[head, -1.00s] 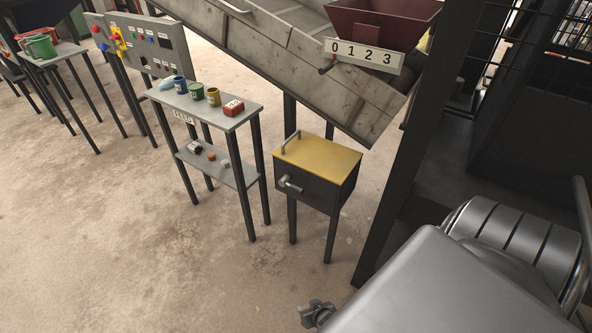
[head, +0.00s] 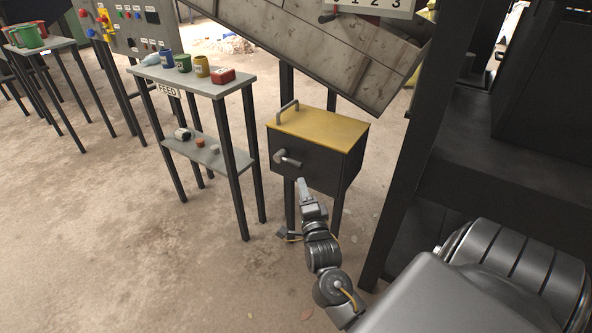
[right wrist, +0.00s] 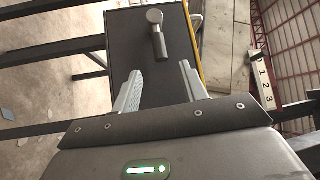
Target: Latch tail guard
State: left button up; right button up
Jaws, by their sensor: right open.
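A dark box (head: 310,168) with a yellow lid (head: 318,132) stands on legs under the sloped drum; the lid lies closed on top. A grey lever handle (head: 289,159) is on its front face, pointing to the right and slightly down. The lever also shows in the right wrist view (right wrist: 161,42), ahead of the fingers. My right gripper (head: 301,186) is open and empty, just below and in front of the lever. In the right wrist view its two fingers (right wrist: 162,72) point at the lever's free end, apart from it. My left gripper is out of view.
A grey stand marked FEED (head: 222,86) with several cans and a red block is left of the box. A dark frame post (head: 408,180) stands close on the right. The sloped drum (head: 330,50) hangs above. The floor in front is clear.

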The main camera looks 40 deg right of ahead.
aim_at(295, 165)
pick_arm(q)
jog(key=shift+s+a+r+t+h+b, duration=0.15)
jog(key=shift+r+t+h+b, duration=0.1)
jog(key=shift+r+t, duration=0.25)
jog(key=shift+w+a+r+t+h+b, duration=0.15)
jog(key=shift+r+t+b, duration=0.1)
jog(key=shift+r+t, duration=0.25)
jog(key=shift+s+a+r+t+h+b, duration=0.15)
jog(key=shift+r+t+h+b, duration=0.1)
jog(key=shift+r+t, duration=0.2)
pick_arm(e)
jog(key=shift+x, duration=5.05)
jog(key=shift+f, duration=0.1)
grip_shut()
